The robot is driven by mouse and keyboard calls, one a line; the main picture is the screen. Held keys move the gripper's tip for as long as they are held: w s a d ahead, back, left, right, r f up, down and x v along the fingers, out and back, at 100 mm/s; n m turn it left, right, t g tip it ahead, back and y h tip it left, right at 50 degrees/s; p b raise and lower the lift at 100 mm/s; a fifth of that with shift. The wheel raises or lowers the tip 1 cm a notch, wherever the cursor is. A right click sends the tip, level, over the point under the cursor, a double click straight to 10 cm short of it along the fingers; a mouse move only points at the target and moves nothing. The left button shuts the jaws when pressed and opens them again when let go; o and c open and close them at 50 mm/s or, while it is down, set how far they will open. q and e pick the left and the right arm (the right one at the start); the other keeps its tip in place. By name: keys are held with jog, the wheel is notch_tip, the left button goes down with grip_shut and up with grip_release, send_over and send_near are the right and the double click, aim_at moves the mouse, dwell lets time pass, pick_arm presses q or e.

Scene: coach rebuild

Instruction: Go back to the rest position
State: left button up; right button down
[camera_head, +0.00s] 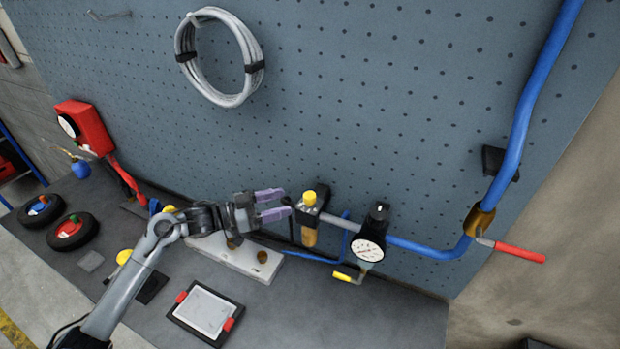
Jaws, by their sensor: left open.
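My left arm comes in from the lower left and reaches over the bench. My left gripper (275,206) is open, with its two purple fingertips apart and nothing seen between them. The fingertips point right, just left of the filter unit with a yellow cap (309,203) on the air line. I cannot tell whether they touch it. My right gripper is not in the view.
A gauge (367,250) and a blue pipe (430,248) with a red-handled valve (520,252) run along the pegboard (370,110). On the bench (290,315) are a framed tablet (206,312), a pale plate (262,262) and two black wheels (73,232). The bench's front right is clear.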

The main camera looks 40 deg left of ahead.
pick_arm(q)
jog(key=s+d+f+n+g+y+p, duration=0.1)
jog(key=s+d+f+n+y+p, duration=0.3)
jog(key=d, duration=0.6)
jog(key=s+d+f+g+h+p, duration=0.1)
jog(key=s+d+f+p, duration=0.2)
jog(key=s+d+f, duration=0.55)
jog(key=s+d+r+g+y, duration=0.1)
jog(key=s+d+g+y, duration=0.1)
jog(key=s+g+y, duration=0.4)
jog(key=s+g, duration=0.3)
jog(key=s, duration=0.3)
jog(key=shift+s+d+n+g+p, duration=0.15)
jog(key=shift+d+n+g+p, duration=0.15)
jog(key=shift+p, duration=0.05)
